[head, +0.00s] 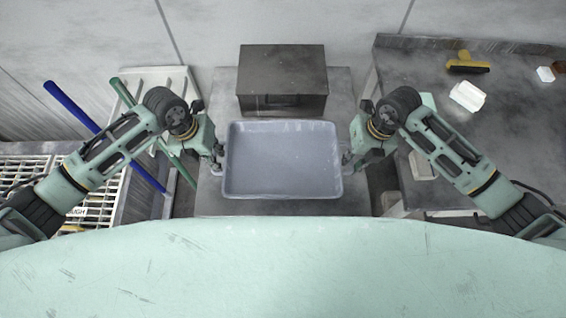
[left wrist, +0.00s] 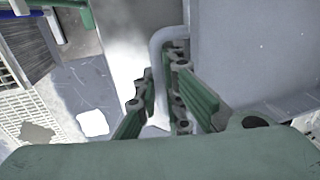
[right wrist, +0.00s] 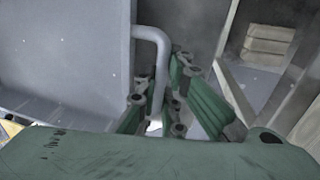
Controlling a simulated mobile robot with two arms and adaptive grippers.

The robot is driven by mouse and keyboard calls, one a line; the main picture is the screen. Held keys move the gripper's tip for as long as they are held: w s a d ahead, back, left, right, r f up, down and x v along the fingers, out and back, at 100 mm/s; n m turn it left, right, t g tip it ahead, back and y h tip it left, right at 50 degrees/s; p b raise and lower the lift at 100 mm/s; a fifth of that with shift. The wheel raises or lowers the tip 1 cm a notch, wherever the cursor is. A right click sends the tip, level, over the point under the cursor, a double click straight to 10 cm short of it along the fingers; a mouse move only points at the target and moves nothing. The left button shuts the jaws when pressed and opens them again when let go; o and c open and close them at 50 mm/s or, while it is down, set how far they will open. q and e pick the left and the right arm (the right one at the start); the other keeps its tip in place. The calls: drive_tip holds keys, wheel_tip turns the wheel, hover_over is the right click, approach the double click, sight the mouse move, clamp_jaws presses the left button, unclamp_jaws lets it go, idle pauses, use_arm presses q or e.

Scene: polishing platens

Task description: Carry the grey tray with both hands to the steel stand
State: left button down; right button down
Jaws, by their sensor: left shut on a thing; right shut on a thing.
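The grey tray (head: 282,160) is a shallow, empty rectangular tray in the middle of the head view. My left gripper (head: 218,158) is shut on its left handle, a bent grey bar (left wrist: 158,50) that shows between the fingers in the left wrist view. My right gripper (head: 347,160) is shut on the right handle, which also shows in the right wrist view (right wrist: 152,38). The tray looks about level. Beneath it is a flat grey surface (head: 345,95), which may be the steel stand. I cannot tell whether the tray touches it.
A dark metal box (head: 283,70) stands just behind the tray. A dark bench (head: 500,130) at the right carries a yellow-handled brush (head: 467,63) and a white block (head: 467,96). At the left are a white grate (head: 25,170), a blue pole (head: 75,108) and a green pole (head: 124,93).

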sight(343, 171)
use_arm(q)
drive_tip(key=shift+a+f, duration=0.1)
use_arm(e)
drive_tip(key=shift+d+f, duration=0.1)
drive_tip(key=shift+f, duration=0.05)
